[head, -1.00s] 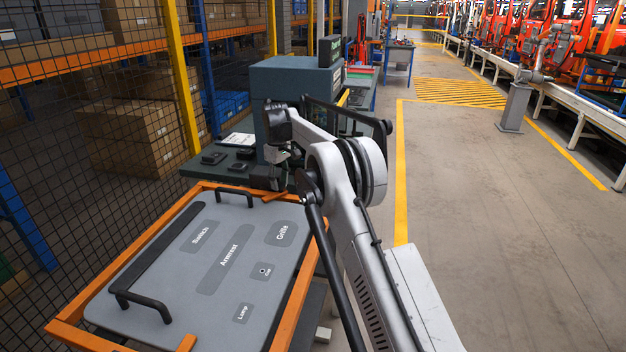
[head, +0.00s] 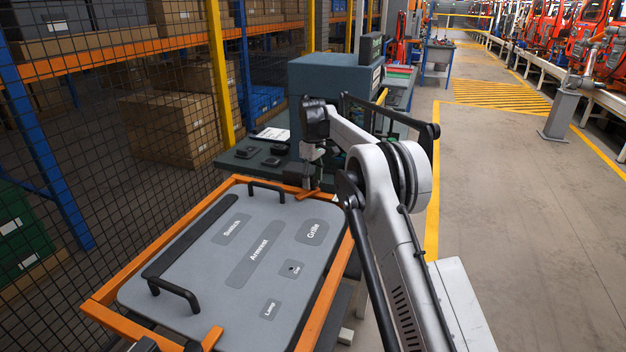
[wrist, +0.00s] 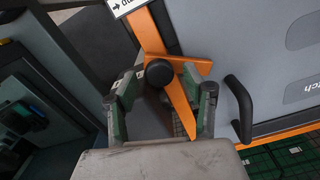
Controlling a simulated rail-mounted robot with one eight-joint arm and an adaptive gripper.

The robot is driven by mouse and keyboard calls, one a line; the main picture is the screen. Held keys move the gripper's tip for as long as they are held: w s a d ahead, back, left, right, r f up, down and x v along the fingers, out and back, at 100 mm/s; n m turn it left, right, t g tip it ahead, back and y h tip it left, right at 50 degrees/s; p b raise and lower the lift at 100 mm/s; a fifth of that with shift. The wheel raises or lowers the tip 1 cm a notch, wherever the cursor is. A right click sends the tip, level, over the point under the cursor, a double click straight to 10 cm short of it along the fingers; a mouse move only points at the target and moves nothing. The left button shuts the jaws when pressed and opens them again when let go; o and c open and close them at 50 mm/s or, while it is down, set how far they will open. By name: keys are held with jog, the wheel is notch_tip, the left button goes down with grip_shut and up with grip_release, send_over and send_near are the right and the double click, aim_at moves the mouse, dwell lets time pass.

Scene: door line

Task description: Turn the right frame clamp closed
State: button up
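The right frame clamp, an orange bar with a black round knob (wrist: 158,73), sits at the far right corner of the orange frame. In the head view the clamp (head: 301,193) is partly hidden under my gripper (head: 311,178). In the wrist view my gripper (wrist: 161,98) has its two fingers spread apart, one on each side of the knob and orange pieces. An orange arm (wrist: 192,64) reaches from the knob toward the grey panel (wrist: 260,75), its end close to the right finger. Whether a finger touches the clamp cannot be told.
The grey panel (head: 200,285) lies in the orange frame (head: 330,275), with a black handle (head: 266,186) near the clamp and a long black bar (head: 190,235). Another orange clamp piece (head: 212,338) is at the near edge. A dark bench (head: 240,160) stands behind.

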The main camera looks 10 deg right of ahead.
aim_at(313, 181)
notch_tip(313, 181, up, 12)
dwell(0.8)
